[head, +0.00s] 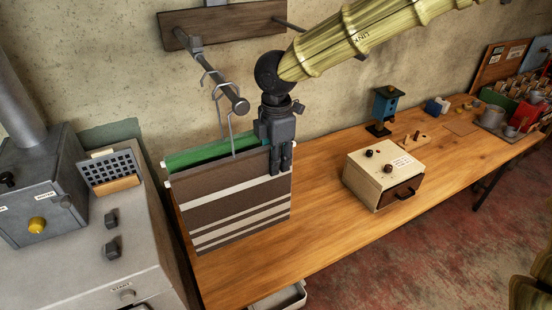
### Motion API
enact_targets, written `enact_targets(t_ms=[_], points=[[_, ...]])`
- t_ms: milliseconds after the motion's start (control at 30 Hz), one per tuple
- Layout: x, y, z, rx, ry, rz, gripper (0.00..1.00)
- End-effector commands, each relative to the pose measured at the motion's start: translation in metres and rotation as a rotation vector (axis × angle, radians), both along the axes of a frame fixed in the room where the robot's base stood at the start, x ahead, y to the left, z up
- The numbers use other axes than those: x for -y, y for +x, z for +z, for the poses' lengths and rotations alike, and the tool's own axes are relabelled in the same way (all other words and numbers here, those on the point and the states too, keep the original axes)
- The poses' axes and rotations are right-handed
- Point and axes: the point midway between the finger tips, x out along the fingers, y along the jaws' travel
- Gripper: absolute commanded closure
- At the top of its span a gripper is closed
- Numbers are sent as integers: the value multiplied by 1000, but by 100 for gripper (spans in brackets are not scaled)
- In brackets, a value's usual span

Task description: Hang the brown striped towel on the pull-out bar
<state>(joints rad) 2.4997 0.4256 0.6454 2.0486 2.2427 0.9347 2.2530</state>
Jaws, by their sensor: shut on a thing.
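The brown striped towel (225,205) hangs flat and upright above the left part of the wooden table, with white stripes across it. My gripper (281,172) points down and is shut on the towel's top edge, near its right corner. A grey bar (222,80) juts from a wooden board on the wall and ends in a round knob, above and left of my gripper. Thin metal hooks (219,95) hang from the bar, and one reaches down to near the towel's top edge. I cannot tell whether it touches the towel.
A green panel or cloth (205,153) shows just behind the towel. A grey machine (45,190) stands at the left. A cream box with a drawer (384,172) and a blue birdhouse-like stand (385,108) are on the wooden table (330,225). The table's front stretch is clear.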

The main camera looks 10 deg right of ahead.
Motion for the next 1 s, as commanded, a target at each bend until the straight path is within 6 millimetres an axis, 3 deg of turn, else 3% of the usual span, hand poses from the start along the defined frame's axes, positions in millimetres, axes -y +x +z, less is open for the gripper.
enact_targets(t_ms=[133,167,267,667,1000], points=[[0,0,0,0,0,0,100],[0,0,0,0,0,0,72],[0,0,0,0,0,0,53],[0,0,4,1,0,0,52],[0,0,54,3,1,-1,52]])
